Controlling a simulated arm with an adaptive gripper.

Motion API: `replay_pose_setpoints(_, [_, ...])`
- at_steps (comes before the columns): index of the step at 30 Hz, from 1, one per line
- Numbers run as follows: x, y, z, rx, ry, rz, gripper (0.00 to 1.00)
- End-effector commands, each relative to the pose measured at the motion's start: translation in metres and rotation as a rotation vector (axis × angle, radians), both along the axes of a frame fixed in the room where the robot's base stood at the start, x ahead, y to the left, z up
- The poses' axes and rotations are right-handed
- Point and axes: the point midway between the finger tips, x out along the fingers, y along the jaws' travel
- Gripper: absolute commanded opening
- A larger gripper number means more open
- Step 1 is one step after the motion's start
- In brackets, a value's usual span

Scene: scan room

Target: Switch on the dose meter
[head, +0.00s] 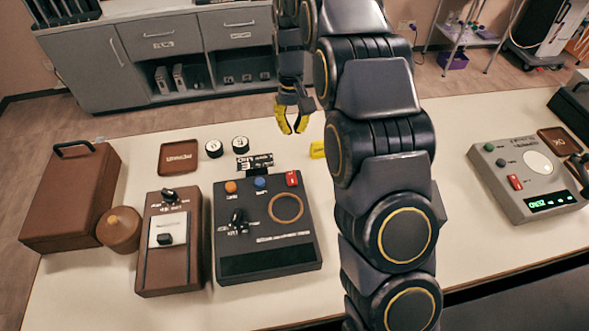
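I cannot tell for sure which device is the dose meter, as the labels are too small or inverted. A grey device (527,178) at the right has a red switch (515,182), a round pale dial and a lit green display (551,202). My gripper (293,127) has yellow fingers, apart and empty, beyond the black device's far edge.
A brown device (181,267) with a black lever stands beside the black one. A brown handled box (70,205) and a round brown object (118,232) are farther left. A brown tray (179,157) and two small round items (214,149) lie behind. The table right of my arm has free room.

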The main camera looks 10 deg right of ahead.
Motion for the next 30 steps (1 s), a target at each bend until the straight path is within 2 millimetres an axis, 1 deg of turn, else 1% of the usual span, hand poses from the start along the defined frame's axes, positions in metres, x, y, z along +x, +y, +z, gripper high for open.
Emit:
replay_pose_setpoints(2, [-0.001, 0.000, -0.003, 0.000, 0.002, 0.000, 0.00])
replay_pose_setpoints(5, [-0.003, 0.000, -0.013, 0.000, 0.005, 0.000, 0.00])
replay_pose_setpoints(8, [-0.006, 0.000, -0.030, 0.000, 0.007, 0.000, 0.00])
replay_pose_setpoints(15, [-0.014, 0.000, -0.082, 0.000, 0.009, 0.000, 0.00])
replay_pose_setpoints(21, [-0.018, 0.000, -0.117, 0.000, 0.005, 0.000, 0.00])
replay_pose_setpoints(25, [-0.019, 0.000, -0.131, 0.000, 0.003, 0.000, 0.00])
replay_pose_setpoints(30, [-0.020, 0.000, -0.138, 0.000, 0.001, 0.000, 0.00])
